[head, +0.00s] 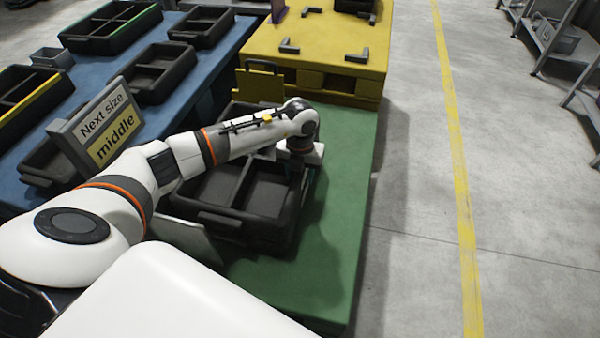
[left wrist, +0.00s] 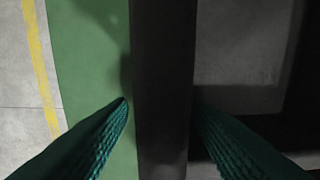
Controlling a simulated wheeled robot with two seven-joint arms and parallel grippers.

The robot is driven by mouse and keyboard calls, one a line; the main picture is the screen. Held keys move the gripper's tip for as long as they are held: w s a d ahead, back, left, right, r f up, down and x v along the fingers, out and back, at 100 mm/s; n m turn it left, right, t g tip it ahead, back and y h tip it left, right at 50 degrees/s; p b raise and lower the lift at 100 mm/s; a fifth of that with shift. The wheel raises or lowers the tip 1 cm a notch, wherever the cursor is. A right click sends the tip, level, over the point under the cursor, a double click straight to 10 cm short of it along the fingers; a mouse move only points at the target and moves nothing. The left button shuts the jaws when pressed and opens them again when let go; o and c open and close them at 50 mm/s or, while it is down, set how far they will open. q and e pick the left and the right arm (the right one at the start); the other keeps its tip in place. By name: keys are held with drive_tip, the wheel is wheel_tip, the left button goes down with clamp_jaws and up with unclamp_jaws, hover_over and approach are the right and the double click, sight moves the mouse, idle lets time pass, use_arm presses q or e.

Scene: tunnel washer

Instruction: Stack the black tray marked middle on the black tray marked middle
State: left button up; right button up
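A black tray (head: 265,198) with a divider lies on the green table top (head: 345,200). Whether it is one tray or two nested I cannot tell, and my arm hides part of it. My left gripper (head: 303,165) is at its right side, pointing down. A sign (head: 107,125) reading "Next size middle" stands at the left. I see no readable mark on the trays. My right gripper is out of view.
Several black trays, including one with a yellow edge (head: 38,98) and one with a green edge (head: 112,25), lie on the blue table (head: 212,62). A yellow platform (head: 330,45) with dark corner brackets stands behind the green table. The floor (head: 415,190) at right is clear.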

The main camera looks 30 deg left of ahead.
use_arm(q)
wheel_tip(320, 180, up, 12)
drive_tip(key=shift+p, duration=0.9)
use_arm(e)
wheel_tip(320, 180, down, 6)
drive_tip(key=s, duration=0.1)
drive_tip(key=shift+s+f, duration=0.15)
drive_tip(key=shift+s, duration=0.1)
